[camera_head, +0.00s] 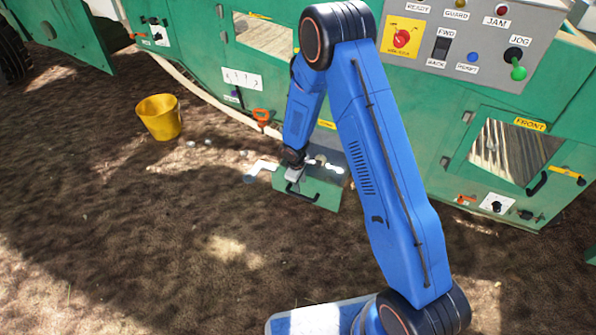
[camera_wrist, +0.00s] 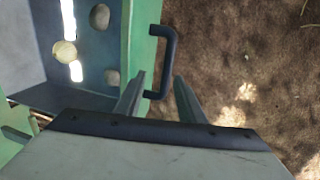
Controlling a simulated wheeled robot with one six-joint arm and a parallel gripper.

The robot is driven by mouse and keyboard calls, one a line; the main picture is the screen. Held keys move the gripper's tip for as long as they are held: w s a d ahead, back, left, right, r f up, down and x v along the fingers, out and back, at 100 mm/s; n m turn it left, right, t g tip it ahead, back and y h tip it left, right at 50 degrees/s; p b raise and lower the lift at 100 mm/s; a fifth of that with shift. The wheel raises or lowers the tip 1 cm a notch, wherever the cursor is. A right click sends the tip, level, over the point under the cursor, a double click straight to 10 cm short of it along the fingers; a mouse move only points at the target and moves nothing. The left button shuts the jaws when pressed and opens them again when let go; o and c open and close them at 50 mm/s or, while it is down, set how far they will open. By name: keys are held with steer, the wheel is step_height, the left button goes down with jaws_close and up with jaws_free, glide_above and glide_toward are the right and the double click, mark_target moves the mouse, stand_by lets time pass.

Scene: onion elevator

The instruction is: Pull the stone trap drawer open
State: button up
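The stone trap drawer (camera_head: 318,193) has a green front and stands out from the lower side of the green machine. Its grey inside is open to view, and in the wrist view several stones (camera_wrist: 65,51) lie in it. The black handle (camera_wrist: 171,62) is on the outer face of the green front (camera_wrist: 136,45). My gripper (camera_wrist: 160,77) is at the handle with its two fingers apart. The handle bar appears between or just beyond the fingertips; contact cannot be told. In the head view my gripper (camera_head: 294,177) is over the drawer front and partly hides it.
A yellow bucket (camera_head: 160,117) stands on the soil at left. The green machine (camera_head: 420,120) fills the back, with a control panel (camera_head: 470,42) at upper right and a front door (camera_head: 510,152) below it. The brown soil (camera_head: 150,240) before the drawer is clear.

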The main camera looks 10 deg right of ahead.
step_height(320, 180, up, 10)
steer(key=s+a, duration=0.1)
steer(key=shift+s+r, duration=0.2)
steer(key=shift+s, duration=0.1)
steer(key=shift+a+r, duration=0.1)
stand_by(0.4)
steer(key=s+d+r+m, duration=0.25)
steer(key=s+r, duration=0.25)
steer(key=r, duration=0.4)
steer(key=s+d+r+m+t, duration=0.1)
steer(key=s+d+r, duration=0.3)
steer(key=r, duration=0.5)
steer(key=s+d+r+m, duration=0.2)
steer(key=s+d+r, duration=0.25)
steer(key=r, duration=0.35)
steer(key=s+d+r+m, duration=0.1)
steer(key=s+r, duration=0.2)
steer(key=s, duration=0.6)
steer(key=s+d+r+m+t, duration=0.1)
steer(key=s+r+m, duration=0.1)
steer(key=s, duration=0.7)
steer(key=s+d+r+m+t+y, duration=0.1)
steer(key=s+r, duration=0.3)
steer(key=s, duration=0.5)
steer(key=shift+r+m, duration=0.4)
steer(key=shift+m, duration=0.25)
